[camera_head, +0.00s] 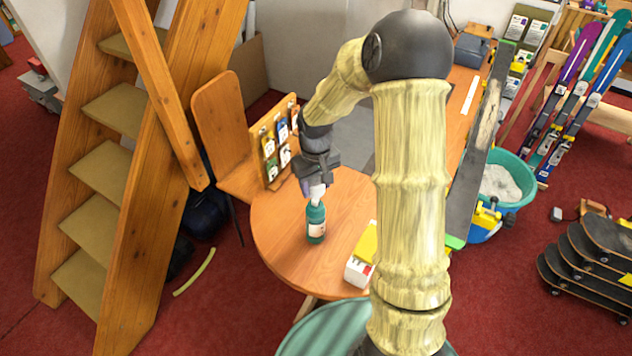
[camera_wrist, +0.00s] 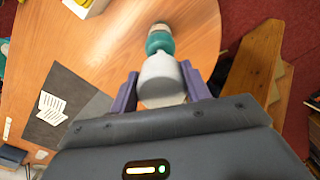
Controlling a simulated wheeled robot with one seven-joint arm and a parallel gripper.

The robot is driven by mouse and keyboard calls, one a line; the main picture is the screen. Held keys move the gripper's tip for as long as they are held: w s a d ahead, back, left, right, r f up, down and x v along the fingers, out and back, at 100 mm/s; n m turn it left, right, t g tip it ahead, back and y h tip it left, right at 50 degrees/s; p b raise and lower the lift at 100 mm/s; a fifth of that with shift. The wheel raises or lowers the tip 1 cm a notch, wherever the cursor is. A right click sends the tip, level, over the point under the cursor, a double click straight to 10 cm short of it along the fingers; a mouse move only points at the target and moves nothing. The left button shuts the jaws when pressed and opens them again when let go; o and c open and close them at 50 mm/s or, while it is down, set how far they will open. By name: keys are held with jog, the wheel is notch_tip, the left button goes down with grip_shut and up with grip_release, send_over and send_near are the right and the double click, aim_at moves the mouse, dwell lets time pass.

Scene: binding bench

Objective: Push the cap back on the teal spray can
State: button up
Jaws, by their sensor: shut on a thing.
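The teal spray can (camera_head: 316,224) stands upright on the round end of the wooden bench (camera_head: 280,229), with a pale label on its side. The pale grey-white cap (camera_head: 317,191) is between the fingers of my gripper (camera_head: 314,188), right at the can's top. In the wrist view the cap (camera_wrist: 160,78) sits between the two purple fingers (camera_wrist: 160,92), and the teal can (camera_wrist: 159,42) shows just beyond it, roughly in line. The cap hides the can's top, so I cannot tell whether it is seated or just above.
A white box with a yellow top (camera_head: 362,257) stands on the bench right of the can. A wooden rack with colourful packets (camera_head: 276,145) stands behind it. A wooden ladder (camera_head: 150,180) is at left. Bench around the can is clear.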

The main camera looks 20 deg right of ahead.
aim_at(317, 201)
jog(key=shift+f, duration=0.6)
jog(key=shift+d+f+b, duration=0.2)
jog(key=shift+f+b, duration=0.25)
jog(key=shift+b, duration=0.15)
jog(key=shift+s+a+f, duration=0.1)
jog(key=shift+a, duration=0.05)
jog(key=shift+a, duration=0.1)
jog(key=shift+s, duration=0.1)
jog(key=shift+f+b, duration=1.4)
jog(key=shift+f, duration=0.65)
dwell(1.8)
jog(key=o, duration=1.6)
jog(key=shift+c, duration=0.2)
